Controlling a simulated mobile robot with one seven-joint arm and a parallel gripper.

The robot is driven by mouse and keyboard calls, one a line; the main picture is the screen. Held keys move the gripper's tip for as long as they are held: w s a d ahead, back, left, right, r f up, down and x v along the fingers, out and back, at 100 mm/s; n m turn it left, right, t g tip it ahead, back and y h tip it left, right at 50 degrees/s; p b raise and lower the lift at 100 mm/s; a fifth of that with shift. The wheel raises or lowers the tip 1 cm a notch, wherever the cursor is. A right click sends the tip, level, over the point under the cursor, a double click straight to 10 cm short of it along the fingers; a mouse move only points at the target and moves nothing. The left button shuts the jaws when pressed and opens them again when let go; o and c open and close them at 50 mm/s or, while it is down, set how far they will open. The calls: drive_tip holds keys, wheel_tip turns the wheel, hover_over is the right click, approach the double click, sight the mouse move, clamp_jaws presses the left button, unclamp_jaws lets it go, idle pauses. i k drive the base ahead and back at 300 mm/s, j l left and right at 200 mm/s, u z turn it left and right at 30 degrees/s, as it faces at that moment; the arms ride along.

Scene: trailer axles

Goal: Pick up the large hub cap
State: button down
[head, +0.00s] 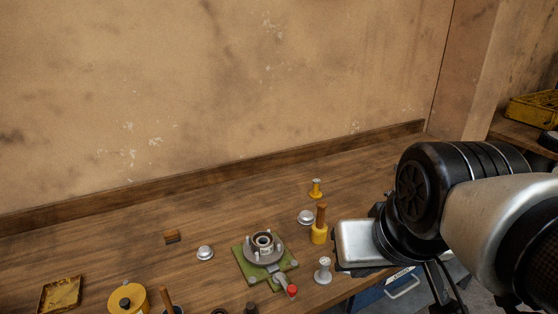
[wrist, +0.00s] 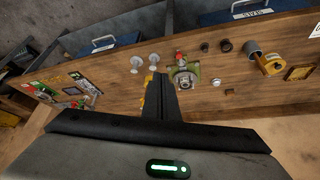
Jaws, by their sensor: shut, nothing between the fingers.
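The other cap (head: 205,253) lies left of the green hub fixture. I cannot tell for sure which is the large hub cap. My gripper (wrist: 160,80) is shut and empty, above the bench in the wrist view. In that view its fingers cover part of the bench beside the hub fixture (wrist: 183,78). Its fingers do not show in the head view.
The green fixture with a hub (head: 263,245) and a red-tipped lever stands mid-bench. Around it are a silver spool-shaped part (head: 323,270), a yellow pot (head: 319,233), a small yellow part (head: 316,188) and a brown block (head: 172,236). A yellow tray (head: 60,294) is at left.

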sight(306, 217)
drive_tip(key=i+l+u, duration=0.1)
drive_tip(key=l+u, duration=0.2)
drive_tip(key=u, duration=0.15)
drive_tip(key=l+u, duration=0.25)
drive_tip(key=u, duration=0.2)
drive_tip(key=l+u, duration=0.3)
drive_tip(key=l, duration=1.45)
drive_tip(key=k, duration=0.05)
